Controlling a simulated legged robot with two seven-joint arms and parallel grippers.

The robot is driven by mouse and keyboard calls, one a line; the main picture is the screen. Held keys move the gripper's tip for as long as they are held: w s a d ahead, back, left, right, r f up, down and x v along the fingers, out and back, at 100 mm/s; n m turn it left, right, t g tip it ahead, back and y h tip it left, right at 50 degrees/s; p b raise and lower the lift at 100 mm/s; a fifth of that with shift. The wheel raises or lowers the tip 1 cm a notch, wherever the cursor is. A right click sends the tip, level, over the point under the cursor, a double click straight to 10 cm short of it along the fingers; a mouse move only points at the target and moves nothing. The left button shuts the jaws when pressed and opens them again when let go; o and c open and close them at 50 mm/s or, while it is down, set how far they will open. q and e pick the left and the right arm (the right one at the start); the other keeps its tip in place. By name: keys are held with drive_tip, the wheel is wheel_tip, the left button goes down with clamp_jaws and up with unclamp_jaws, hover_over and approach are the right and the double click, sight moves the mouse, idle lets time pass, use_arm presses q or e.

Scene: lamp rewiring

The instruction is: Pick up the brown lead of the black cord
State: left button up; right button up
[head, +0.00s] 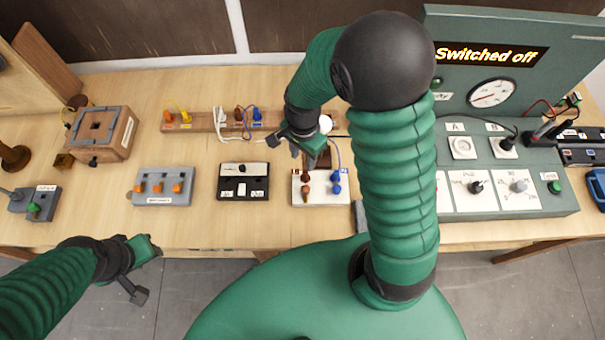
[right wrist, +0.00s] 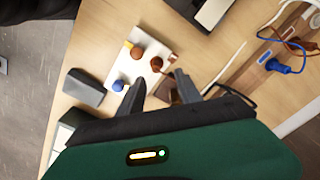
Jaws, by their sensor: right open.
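A white terminal block (head: 313,194) stands near the table's front edge, with brown plugs (head: 305,196) on its left and blue plugs (head: 336,188) on its right. It also shows in the right wrist view (right wrist: 126,68). My right gripper (head: 308,151) is open just behind this block, its fingers apart and pointing toward it. A dark brown piece (right wrist: 187,91) shows beside one finger in the right wrist view. A thin black cord (right wrist: 236,94) runs behind the gripper; its lead ends are not clear. My left gripper (head: 143,271) is open and empty in front of the table.
A wooden rack (head: 203,125) with yellow, orange, brown and blue plugs lies behind. A black box (head: 244,189) and a grey block with orange switches (head: 163,199) stand to the left. A green test panel (head: 515,202) reading "Switched off" stands at the right.

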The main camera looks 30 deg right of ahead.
sight(306, 172)
wheel_tip(306, 172, down, 4)
drive_tip(key=shift+r, duration=0.25)
drive_tip(key=f, duration=0.3)
drive_tip(key=s+f+p, duration=0.1)
drive_tip(key=shift+d+f, duration=0.2)
drive_tip(key=shift+f, duration=0.15)
drive_tip(key=shift+w+f, duration=0.2)
drive_tip(key=shift+f, duration=0.25)
clamp_jaws()
